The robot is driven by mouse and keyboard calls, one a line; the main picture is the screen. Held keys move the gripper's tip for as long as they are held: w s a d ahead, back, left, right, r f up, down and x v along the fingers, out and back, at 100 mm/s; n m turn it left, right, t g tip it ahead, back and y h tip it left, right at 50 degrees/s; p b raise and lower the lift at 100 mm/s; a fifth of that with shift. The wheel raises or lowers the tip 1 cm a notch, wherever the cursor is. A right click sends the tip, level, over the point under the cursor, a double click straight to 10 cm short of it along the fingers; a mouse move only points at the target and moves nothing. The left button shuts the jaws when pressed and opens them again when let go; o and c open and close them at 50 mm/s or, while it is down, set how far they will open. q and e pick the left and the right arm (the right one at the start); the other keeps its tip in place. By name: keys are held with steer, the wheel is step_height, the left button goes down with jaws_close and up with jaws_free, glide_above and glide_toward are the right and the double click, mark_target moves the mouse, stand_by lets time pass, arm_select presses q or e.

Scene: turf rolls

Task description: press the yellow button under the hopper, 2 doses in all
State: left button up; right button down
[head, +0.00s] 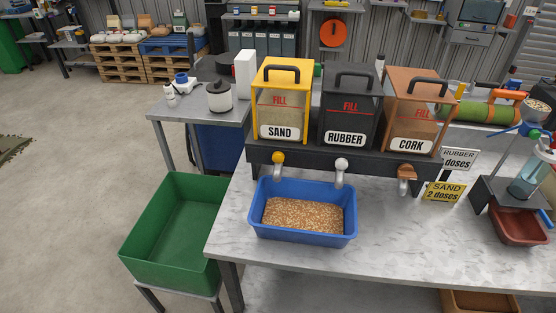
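The yellow SAND hopper (283,100) stands at the left of a dark rack on the marble-topped table. The yellow button (278,158) is on the rack's front under it, above a grey spout. The black RUBBER hopper (347,107) is in the middle, with a white button (341,164) below. The brown CORK hopper (411,110) is at the right, with a brown button (407,171) below. A blue tray (303,238) holding tan granules stands under the yellow and white spouts. A yellow card (444,192) reads "SAND 2 doses". Neither gripper is in view.
A white card (459,159) reads "RUBBER", with a dose figure I cannot read clearly. A green bin (170,262) stands left of the table. A stand with a funnel and a red-brown tray (519,228) are at the right. The tabletop in front is clear.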

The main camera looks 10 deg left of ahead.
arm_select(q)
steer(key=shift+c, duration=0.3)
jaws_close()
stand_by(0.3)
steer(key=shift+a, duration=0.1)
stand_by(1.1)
